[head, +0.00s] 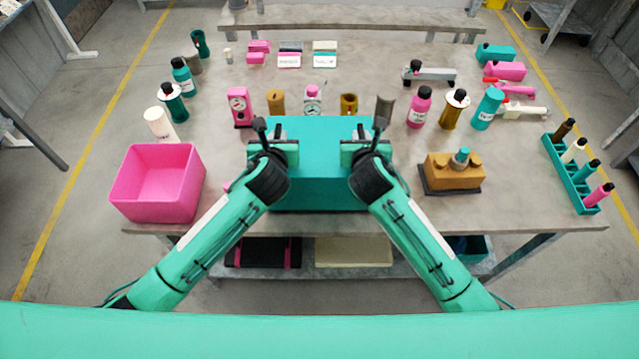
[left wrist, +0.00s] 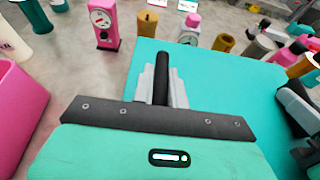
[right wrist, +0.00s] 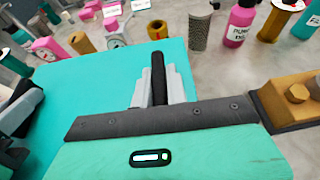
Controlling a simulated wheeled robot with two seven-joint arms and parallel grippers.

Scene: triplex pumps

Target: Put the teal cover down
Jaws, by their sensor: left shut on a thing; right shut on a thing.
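The teal cover (head: 320,165) is a large box-like shell at the middle of the table, between my two arms. It also shows in the left wrist view (left wrist: 215,85) and in the right wrist view (right wrist: 100,80). My left gripper (head: 268,132) is shut on the cover's left side, at a dark upright bar in the left wrist view. My right gripper (head: 371,132) is shut on its right side in the same way. The cover looks level. Its underside is hidden, and I cannot tell whether it touches the table.
A pink bin (head: 158,183) stands left of the cover. An ochre block (head: 455,172) on a dark base stands to the right, beside a teal bottle rack (head: 572,178). Gauges and cups line up close behind the cover. The table's front edge is near.

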